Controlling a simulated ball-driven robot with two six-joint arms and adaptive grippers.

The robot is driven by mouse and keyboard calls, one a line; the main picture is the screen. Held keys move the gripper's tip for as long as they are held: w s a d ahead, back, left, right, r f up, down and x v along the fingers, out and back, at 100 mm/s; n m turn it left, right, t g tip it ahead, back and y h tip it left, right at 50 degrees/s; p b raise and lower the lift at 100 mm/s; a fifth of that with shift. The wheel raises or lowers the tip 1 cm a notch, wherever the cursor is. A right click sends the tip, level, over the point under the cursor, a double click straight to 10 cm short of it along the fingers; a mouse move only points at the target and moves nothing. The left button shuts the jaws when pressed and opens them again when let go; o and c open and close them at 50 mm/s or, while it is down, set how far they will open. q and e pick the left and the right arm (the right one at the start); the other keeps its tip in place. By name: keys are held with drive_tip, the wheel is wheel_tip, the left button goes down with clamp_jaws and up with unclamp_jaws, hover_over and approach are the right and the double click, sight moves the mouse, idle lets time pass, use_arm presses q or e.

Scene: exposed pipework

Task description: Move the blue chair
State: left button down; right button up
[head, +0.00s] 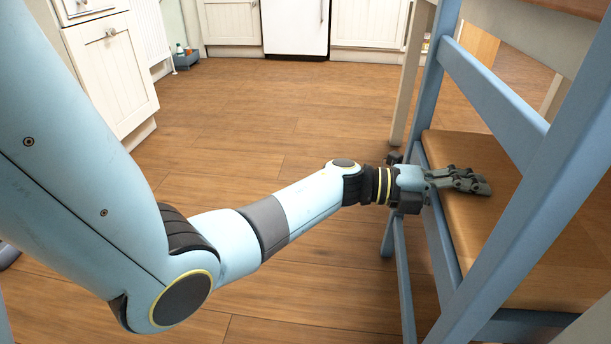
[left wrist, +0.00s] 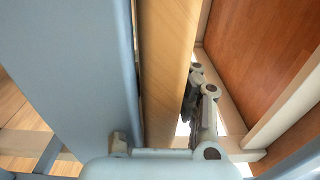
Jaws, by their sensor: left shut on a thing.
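The blue chair (head: 492,98) stands at the right of the head view, partly cut off by the picture's edge. It has a blue frame and a brown wooden seat (head: 560,222). My left gripper (head: 458,181) reaches in through the chair's open side, with its grey fingers over the seat's edge. It is shut on the chair. In the left wrist view, the wood of the seat and a broad blue part of the chair (left wrist: 80,70) fill the space by the fingers (left wrist: 203,105). The far finger is mostly hidden. My right gripper is out of view.
The wooden floor (head: 250,120) is clear in the middle. White cabinets (head: 108,70) stand at the left, and more line the back around a white appliance (head: 296,25). A pale table leg (head: 408,80) stands close behind the chair, with a tabletop edge above.

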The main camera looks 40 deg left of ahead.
use_arm(q)
drive_tip(key=shift+s+f, duration=0.2)
drive_tip(key=shift+f, duration=0.15)
drive_tip(key=c, duration=1.1)
unclamp_jaws()
drive_tip(key=shift+o, duration=0.7)
drive_tip(key=shift+w+a+r, duration=0.1)
drive_tip(key=shift+r, duration=0.1)
drive_tip(key=shift+a+r, duration=0.1)
drive_tip(key=p+v, duration=0.2)
drive_tip(key=v, duration=1)
